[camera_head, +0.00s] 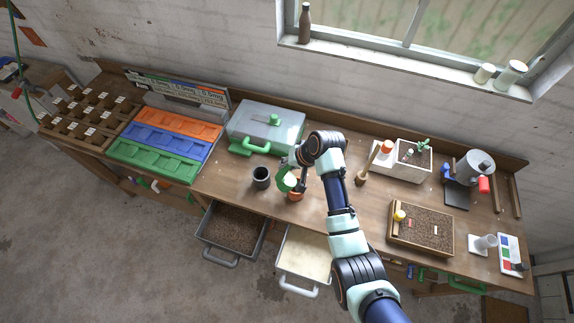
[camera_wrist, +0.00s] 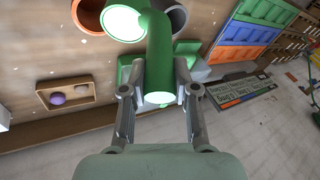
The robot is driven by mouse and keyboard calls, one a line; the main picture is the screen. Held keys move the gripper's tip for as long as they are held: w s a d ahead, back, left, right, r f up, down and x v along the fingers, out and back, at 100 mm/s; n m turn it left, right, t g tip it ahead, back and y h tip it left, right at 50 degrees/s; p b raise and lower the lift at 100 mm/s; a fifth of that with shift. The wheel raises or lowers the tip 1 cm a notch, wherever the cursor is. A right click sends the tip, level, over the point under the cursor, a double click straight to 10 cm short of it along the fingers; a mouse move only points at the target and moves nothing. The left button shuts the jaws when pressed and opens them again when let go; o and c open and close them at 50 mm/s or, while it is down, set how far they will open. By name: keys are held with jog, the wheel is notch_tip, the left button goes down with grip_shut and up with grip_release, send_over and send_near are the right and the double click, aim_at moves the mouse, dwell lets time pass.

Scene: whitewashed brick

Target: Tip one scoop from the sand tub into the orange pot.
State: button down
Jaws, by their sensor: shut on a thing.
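My gripper (camera_wrist: 160,85) is shut on the handle of a green scoop (camera_wrist: 158,55). The scoop's bowl holds a bright white fill in the wrist view; the bowl also shows in the head view (camera_head: 284,180). The orange pot (camera_head: 296,196) stands on the bench just below and right of the scoop bowl in the head view. In the wrist view the orange pot (camera_wrist: 88,18) is partly hidden behind the bowl. The sand tub (camera_head: 306,257), full of pale sand, is pulled out at the bench front.
A dark grey pot (camera_head: 261,178) stands left of the orange pot. A tub of brown soil (camera_head: 233,228) is pulled out beside the sand tub. A grey case with green handles (camera_head: 266,125) stands behind.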

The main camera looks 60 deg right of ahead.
jog(key=shift+f, duration=0.35)
jog(key=shift+s, duration=0.1)
dwell(0.3)
jog(key=shift+s+d+r+m+t+y+b, duration=0.2)
jog(key=shift+s+d+m+t+y+b, duration=0.2)
jog(key=shift+s+d+t+y+b, duration=0.75)
jog(key=shift+s+d+p, duration=0.1)
jog(key=shift+s+p, duration=0.15)
jog(key=shift+p, duration=0.1)
jog(key=s+d+t+b, duration=0.1)
jog(key=b, duration=0.1)
jog(key=s+d+t+y+b, duration=0.1)
jog(key=t+b, duration=0.1)
jog(key=b, duration=0.1)
jog(key=shift+s+d+f+m+y, duration=0.25)
jog(key=shift+s+f+m, duration=0.15)
